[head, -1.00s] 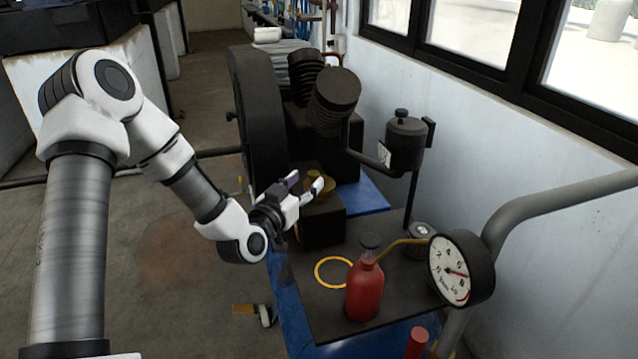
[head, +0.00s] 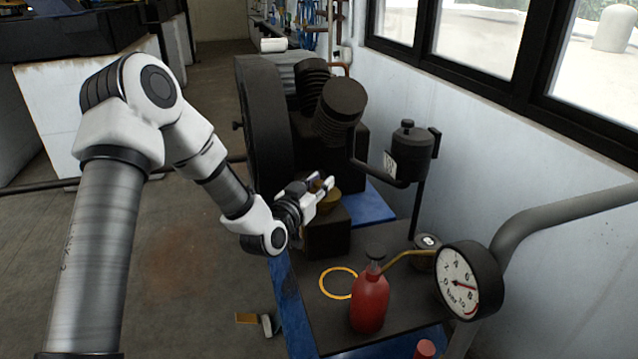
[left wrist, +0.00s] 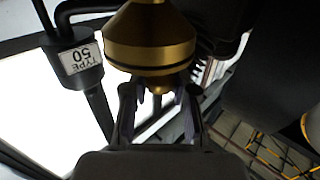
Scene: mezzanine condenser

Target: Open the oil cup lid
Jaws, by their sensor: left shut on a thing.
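The brass oil cup (head: 329,202) sits on the dark block of the compressor in the head view. In the left wrist view its rounded brass lid (left wrist: 150,50) fills the upper middle, with a small knob pointing toward my gripper. My left gripper (head: 320,183) is at the top of the cup in the head view. In the left wrist view its two fingers (left wrist: 160,98) stand either side of the small knob, shut on the lid. The fingers partly hide the cup in the head view. My right gripper is not in view.
The compressor's big dark wheel (head: 266,122) stands just left of the gripper. A red oil can (head: 369,302) and a pressure gauge (head: 468,281) are nearer me. A dark canister (head: 409,152) hangs at the right, before the wall. A yellow ring (head: 338,283) lies on the plate.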

